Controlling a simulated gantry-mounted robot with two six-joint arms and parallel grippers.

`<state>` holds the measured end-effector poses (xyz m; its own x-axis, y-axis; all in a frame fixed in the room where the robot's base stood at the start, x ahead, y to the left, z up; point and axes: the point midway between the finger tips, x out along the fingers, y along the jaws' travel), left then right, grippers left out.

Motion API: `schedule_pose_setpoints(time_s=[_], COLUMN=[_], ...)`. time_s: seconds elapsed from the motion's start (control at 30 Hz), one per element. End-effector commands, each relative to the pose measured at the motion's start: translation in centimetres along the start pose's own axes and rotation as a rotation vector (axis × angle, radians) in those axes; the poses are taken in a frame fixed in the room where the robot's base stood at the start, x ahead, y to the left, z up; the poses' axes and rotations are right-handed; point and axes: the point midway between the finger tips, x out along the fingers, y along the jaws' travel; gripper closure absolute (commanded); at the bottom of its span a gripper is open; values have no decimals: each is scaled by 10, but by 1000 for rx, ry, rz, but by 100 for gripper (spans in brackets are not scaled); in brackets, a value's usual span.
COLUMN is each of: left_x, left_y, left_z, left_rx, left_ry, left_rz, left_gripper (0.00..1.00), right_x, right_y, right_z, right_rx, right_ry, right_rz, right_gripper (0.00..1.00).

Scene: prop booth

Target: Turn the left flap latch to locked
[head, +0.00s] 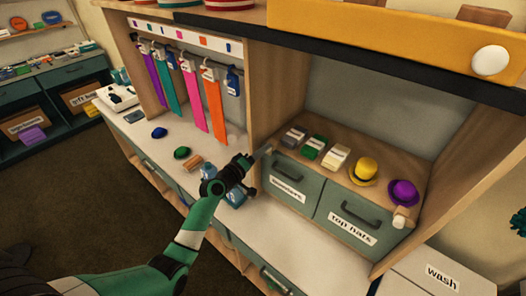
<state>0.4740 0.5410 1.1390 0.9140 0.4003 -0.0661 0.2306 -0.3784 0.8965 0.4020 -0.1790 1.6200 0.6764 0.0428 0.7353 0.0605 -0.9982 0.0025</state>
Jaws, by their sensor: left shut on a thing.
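The left flap latch (265,150) is a small pale piece at the upper left corner of the teal front on the left, beside the wooden upright. My left gripper (257,157) reaches it from the lower left and is shut on it. The fingers hide most of the latch, so I cannot tell which way it is turned. A second latch (402,218), pale and stubby, is at the right end of the fronts, by the purple hat. My right gripper is not in view.
Two teal fronts with dark handles stand below; the right one (352,220) reads "top hats". A yellow hat (365,170), a purple hat (403,193) and small card stacks sit above. Coloured ribbons (190,95) hang at left. A wooden block (192,162) lies on the white counter (290,250).

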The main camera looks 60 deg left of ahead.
Motion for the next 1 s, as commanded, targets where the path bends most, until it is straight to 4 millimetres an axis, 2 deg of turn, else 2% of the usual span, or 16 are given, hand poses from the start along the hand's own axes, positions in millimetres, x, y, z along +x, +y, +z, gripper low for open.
schedule_pose_setpoints(time_s=[0.17,0.2,0.33,0.6,0.73,0.87,1.0], left_x=[0,0,0,0,-9,-34,-69], left_y=[0,0,0,0,0,1,-1], left_z=[0,0,0,0,0,0,-1], left_rx=[-1,-1,0,1,0,0,-1], left_ry=[0,0,0,0,0,0,3], left_rz=[1,1,1,0,-1,-2,-2], left_gripper=[100,58,36,36,36,36,36], right_x=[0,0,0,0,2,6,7], right_y=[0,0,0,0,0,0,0], right_z=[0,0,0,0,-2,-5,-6], right_rx=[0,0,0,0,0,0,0], right_ry=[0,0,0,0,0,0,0], right_rz=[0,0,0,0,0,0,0], right_gripper=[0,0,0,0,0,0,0])
